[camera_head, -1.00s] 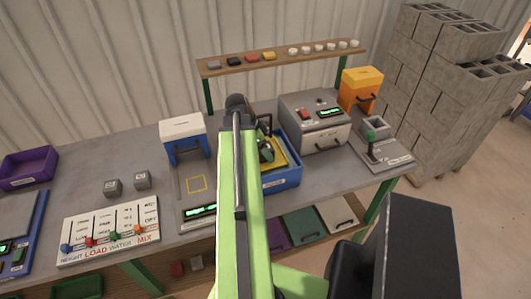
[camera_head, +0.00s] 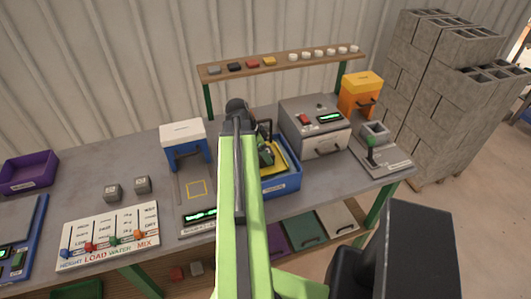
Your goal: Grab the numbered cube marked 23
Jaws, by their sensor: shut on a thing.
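Two small grey cubes, a left one (camera_head: 113,192) and a right one (camera_head: 143,184), stand on the grey bench behind the slider panel. Their markings are too small to read, so I cannot tell whether either is number 23. My gripper (camera_head: 265,152) is partly hidden behind my green arm, over the blue tray (camera_head: 284,184) with a yellow inside. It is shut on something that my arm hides.
A white and blue press (camera_head: 183,132) stands left of my arm. A grey box machine (camera_head: 309,119) and an orange-topped device (camera_head: 361,85) stand at the right. A slider panel (camera_head: 108,236) lies front left. A shelf (camera_head: 220,75) runs along the back.

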